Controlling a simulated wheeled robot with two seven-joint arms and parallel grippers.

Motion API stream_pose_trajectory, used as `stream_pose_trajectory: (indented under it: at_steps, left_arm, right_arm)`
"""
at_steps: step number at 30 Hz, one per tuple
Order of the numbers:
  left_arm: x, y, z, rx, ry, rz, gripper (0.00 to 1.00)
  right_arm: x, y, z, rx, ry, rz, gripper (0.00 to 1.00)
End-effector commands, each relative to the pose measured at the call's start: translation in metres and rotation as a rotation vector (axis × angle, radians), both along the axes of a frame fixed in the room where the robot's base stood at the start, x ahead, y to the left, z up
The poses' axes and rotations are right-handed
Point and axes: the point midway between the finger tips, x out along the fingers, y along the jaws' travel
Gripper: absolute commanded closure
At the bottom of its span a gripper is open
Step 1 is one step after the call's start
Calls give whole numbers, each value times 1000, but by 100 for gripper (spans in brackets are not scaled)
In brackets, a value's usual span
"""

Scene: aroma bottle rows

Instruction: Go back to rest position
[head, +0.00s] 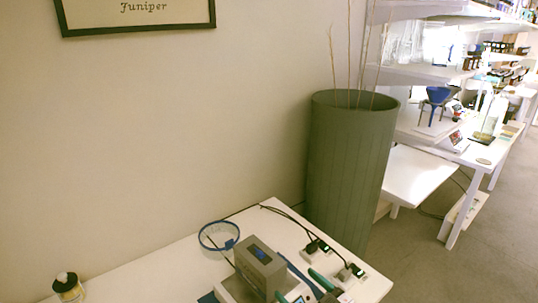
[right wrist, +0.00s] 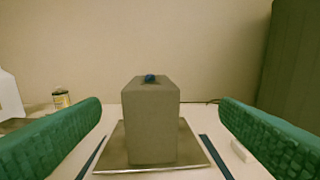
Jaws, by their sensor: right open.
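My right gripper (head: 301,288) is at the bottom of the head view, low over the white table (head: 180,262). Its two green fingers stand wide apart, with nothing held between them; in the right wrist view they show at left and right (right wrist: 161,112). A grey box (head: 262,264) with a blue spot on top stands just beyond the fingers. In the right wrist view the box (right wrist: 151,125) is centred between the fingers, on a flat metal plate (right wrist: 190,158), apart from both. My left gripper is in neither view.
A small dark-capped bottle (head: 69,287) stands at the table's left. A blue ring (head: 219,236) and power plugs with cables (head: 318,247) lie near the box. A tall green planter (head: 350,165) stands behind the table's right side. White shelves and tables (head: 420,175) fill the right; grey floor is clear.

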Motion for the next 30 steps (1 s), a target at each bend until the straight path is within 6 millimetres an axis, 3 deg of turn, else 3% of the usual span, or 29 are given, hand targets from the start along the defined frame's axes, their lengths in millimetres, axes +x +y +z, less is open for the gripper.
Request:
stream_pose_trajectory:
  at_steps: [5, 10, 15, 24, 28, 30]
  left_arm:
    - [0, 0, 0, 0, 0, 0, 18]
    - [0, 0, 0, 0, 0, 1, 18]
    - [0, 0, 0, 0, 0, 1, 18]
    - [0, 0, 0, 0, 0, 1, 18]
    - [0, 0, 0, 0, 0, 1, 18]
    - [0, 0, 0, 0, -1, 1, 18]
  right_arm:
    - [-22, -34, -17, -42, 170, -307, 15]
    - [-79, -78, -57, -195, 492, -513, 15]
    - [-136, -100, -82, -319, 738, -541, 15]
    - [-223, -114, -100, -462, 1048, -463, 15]
    - [-257, -117, -101, -508, 1155, -406, 15]
    - [-254, -116, -117, -518, 1167, -398, 15]
